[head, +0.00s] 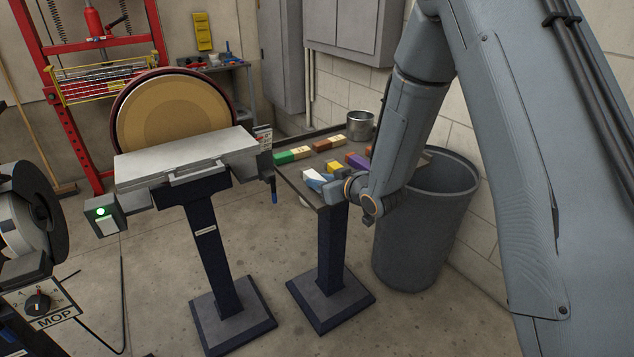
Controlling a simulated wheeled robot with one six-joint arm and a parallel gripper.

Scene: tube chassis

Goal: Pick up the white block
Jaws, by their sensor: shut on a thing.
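The white block (314,175) is small in the head view, at the front left part of a dark stand top (296,185). Blue shows along its right side. My gripper (329,187) comes in from the right and is shut on the white block. The fingertips are small and partly merged with the block and my wrist. I cannot tell whether the block touches the stand top or is lifted off it.
A yellow block (335,168), a purple block (357,161), and green (286,157) and brown blocks lie close behind. A metal can (360,126) stands at the back. A grey bin (415,240) is on the right, a disc sander (175,115) on the left.

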